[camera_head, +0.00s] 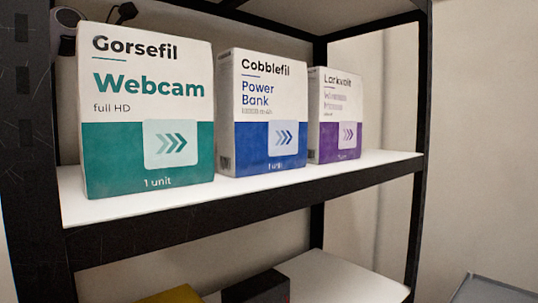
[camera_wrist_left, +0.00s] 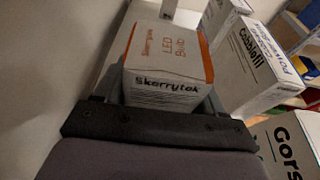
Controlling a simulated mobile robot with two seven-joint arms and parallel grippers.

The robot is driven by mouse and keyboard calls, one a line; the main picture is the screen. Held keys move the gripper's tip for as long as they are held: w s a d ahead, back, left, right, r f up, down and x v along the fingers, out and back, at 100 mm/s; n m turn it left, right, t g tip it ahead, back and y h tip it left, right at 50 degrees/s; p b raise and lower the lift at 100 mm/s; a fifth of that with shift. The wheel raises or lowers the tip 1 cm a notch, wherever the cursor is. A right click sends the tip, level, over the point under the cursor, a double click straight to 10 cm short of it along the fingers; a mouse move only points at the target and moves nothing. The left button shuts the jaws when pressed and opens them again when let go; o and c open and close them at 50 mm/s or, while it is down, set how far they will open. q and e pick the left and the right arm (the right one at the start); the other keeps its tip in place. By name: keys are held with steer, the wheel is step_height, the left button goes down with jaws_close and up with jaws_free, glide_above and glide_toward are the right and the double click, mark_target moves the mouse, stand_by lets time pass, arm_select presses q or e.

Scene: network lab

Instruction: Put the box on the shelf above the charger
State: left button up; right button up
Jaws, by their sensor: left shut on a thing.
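In the left wrist view a white box with orange edges (camera_wrist_left: 165,62), lettered "Skorrytok LED Bulb", sits between the fingers of my left gripper (camera_wrist_left: 160,98). The gripper is shut on it. I cannot tell whether the box touches a surface. Neither this box nor my left gripper shows clearly in the head view. A white shelf board with a black front edge (camera_head: 250,207) crosses the head view. I cannot make out a charger for certain; a small black plug-like shape (camera_head: 124,12) shows at the top left. My right gripper is not in view.
On the shelf stand the Gorsefil Webcam box (camera_head: 148,105), the Cobblefil Power Bank box (camera_head: 262,112) and the purple-and-white Larkvolt box (camera_head: 335,115). A lower shelf (camera_head: 335,280) holds a black box (camera_head: 256,288) and a yellow thing (camera_head: 170,296). Black posts (camera_head: 420,150) frame the rack.

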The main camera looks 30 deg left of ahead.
arm_select(q)
steer(key=shift+w+f, duration=0.2)
steer(key=shift+w, duration=0.05)
step_height(320, 180, down, 4)
steer(key=shift+s+d+f, duration=0.15)
step_height(320, 180, down, 5)
steer(key=shift+f, duration=0.1)
steer(key=shift+f, duration=0.1)
steer(key=o, duration=1)
